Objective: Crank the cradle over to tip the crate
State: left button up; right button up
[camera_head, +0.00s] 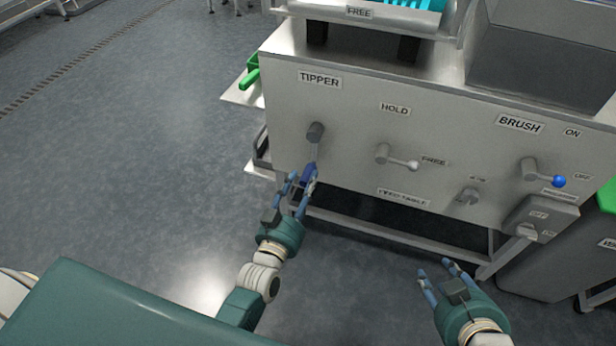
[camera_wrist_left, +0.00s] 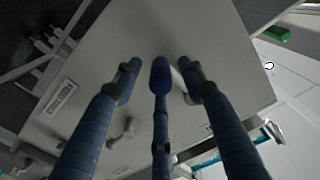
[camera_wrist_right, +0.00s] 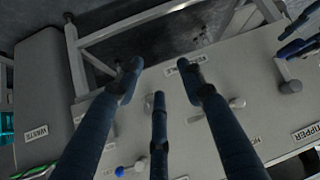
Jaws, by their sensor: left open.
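The tipper crank (camera_head: 315,132) is on the machine's front panel under the "TIPPER" label. Its arm hangs down to a dark blue handle. My left gripper (camera_head: 299,182) is open at the handle, its fingers on both sides of it. In the left wrist view the dark blue handle (camera_wrist_left: 160,76) shows between the spread fingers; contact cannot be told. A cyan crate (camera_head: 408,3) is partly visible at the top edge, in the metal cradle (camera_head: 336,12). My right gripper (camera_head: 436,270) is open and empty, low in front of the panel.
A hold lever (camera_head: 383,153) with a pale knob, a smaller knob (camera_head: 467,196) and a brush lever with a blue ball (camera_head: 559,181) project from the panel. A grey bin (camera_head: 560,265) stands at right. Floor at left is clear.

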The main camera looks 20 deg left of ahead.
aim_at(308, 176)
pick_arm(q)
jog(key=w, duration=0.3)
jog(key=shift+w+b, duration=0.2)
jog(key=shift+b, duration=0.1)
pick_arm(e)
jog(key=w+r+t, duration=0.1)
jog(key=w+a+r+t, duration=0.1)
jog(key=w+r, duration=0.1)
jog(key=shift+w+a+r+y, duration=0.15)
jog(key=shift+w+r+y, duration=0.05)
jog(key=shift+r+y, duration=0.1)
jog(key=shift+f, duration=0.1)
pick_arm(q)
grip_shut()
